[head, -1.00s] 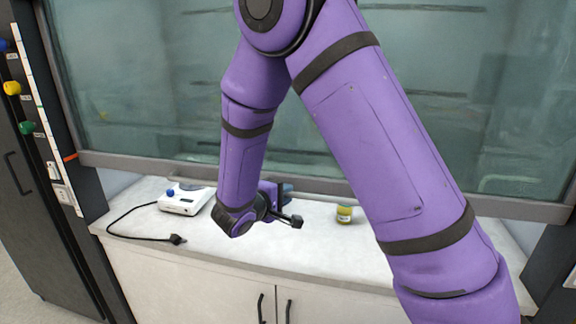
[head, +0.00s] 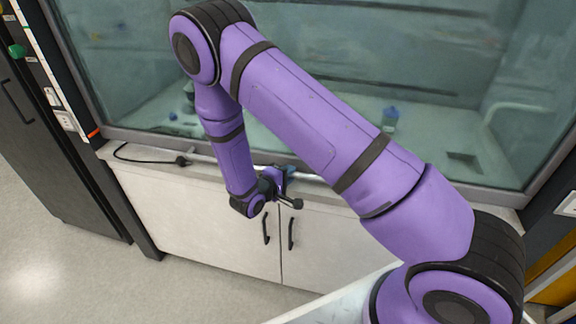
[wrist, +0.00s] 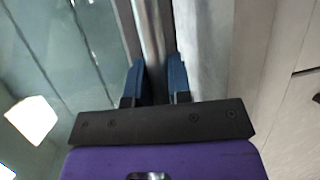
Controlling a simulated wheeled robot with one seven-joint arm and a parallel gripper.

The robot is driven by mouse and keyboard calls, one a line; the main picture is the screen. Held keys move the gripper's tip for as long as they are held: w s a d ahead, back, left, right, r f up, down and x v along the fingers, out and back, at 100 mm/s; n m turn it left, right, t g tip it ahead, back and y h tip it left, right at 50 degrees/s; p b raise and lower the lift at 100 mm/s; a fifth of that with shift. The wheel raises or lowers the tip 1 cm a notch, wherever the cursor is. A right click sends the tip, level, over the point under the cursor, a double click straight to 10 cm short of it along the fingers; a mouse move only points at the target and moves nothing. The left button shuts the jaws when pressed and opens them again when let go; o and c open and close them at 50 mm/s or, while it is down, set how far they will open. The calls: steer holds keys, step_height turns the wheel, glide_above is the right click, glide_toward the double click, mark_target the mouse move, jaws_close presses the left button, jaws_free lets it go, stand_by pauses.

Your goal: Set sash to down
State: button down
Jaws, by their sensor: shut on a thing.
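The sash (head: 300,110) is a large glass pane with a grey frame across the front of the hood. In the head view its bottom rail is low, close to the worktop's front edge; I cannot tell if it touches. My gripper (head: 287,172) is at the middle of that rail. In the wrist view the blue fingertips of my gripper (wrist: 156,80) are on either side of a metal handle bar (wrist: 152,35) and shut on it. My purple arm hides part of the glass.
An orange marker (head: 93,133) sits on the left post at the sash's bottom edge. A black cable with a plug (head: 182,161) lies on the worktop edge at left. Cabinet doors with black handles (head: 266,228) are below. Open floor (head: 90,270) is at lower left.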

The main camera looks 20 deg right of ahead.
steer(key=shift+s+f, duration=0.15)
steer(key=shift+f, duration=0.2)
steer(key=c, duration=1.1)
jaws_free()
steer(key=shift+o, duration=0.2)
steer(key=shift+r, duration=0.1)
steer(key=shift+a, duration=0.2)
steer(key=v, duration=1)
steer(key=shift+a, duration=0.2)
